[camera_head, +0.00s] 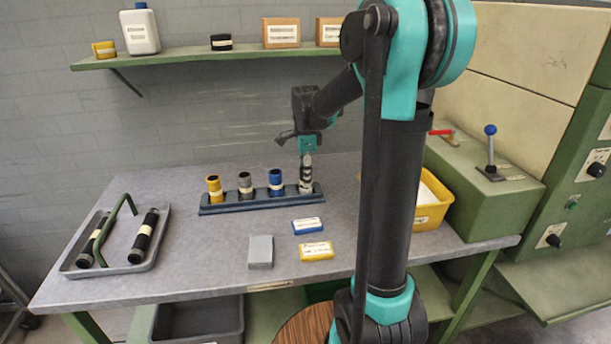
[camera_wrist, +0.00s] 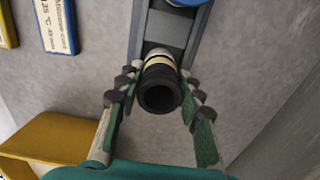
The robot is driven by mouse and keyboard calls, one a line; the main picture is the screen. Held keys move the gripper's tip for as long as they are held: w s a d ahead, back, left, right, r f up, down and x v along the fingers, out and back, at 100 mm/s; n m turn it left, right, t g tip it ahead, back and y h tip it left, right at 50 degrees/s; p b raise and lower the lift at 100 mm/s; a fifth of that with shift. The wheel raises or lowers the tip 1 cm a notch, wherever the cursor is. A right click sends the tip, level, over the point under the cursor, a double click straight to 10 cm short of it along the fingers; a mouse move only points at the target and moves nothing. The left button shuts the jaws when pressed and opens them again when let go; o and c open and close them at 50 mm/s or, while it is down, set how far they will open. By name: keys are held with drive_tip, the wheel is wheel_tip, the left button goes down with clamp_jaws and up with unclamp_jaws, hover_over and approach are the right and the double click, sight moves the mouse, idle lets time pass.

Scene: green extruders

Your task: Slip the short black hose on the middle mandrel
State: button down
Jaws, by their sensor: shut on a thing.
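The short black hose with a cream band (camera_wrist: 160,92) is between the fingers of my gripper (camera_wrist: 160,88) in the wrist view, its open end facing the camera. In the head view my gripper (camera_head: 306,172) points down at the right end of the dark blue rack (camera_head: 262,203), shut on the hose, which is partly covered by the fingers. The hose stands upright at the rack; I cannot tell whether its lower end still touches it. To its left in the rack stand blue (camera_head: 276,179), grey (camera_head: 245,182) and yellow (camera_head: 214,187) hose pieces. I cannot make out the middle mandrel.
A grey tray (camera_head: 75,270) at the left holds two long black banded pieces and a green bent handle. Blue (camera_head: 308,226) and yellow (camera_head: 316,251) labels and a grey block (camera_head: 261,252) lie before the rack. A yellow bin (camera_head: 430,213) and green machine (camera_head: 477,202) stand right.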

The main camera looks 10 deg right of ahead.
drive_tip(key=shift+f, duration=0.15)
drive_tip(key=c, duration=1)
unclamp_jaws()
wheel_tip(320, 180, up, 12)
drive_tip(key=shift+r, duration=0.2)
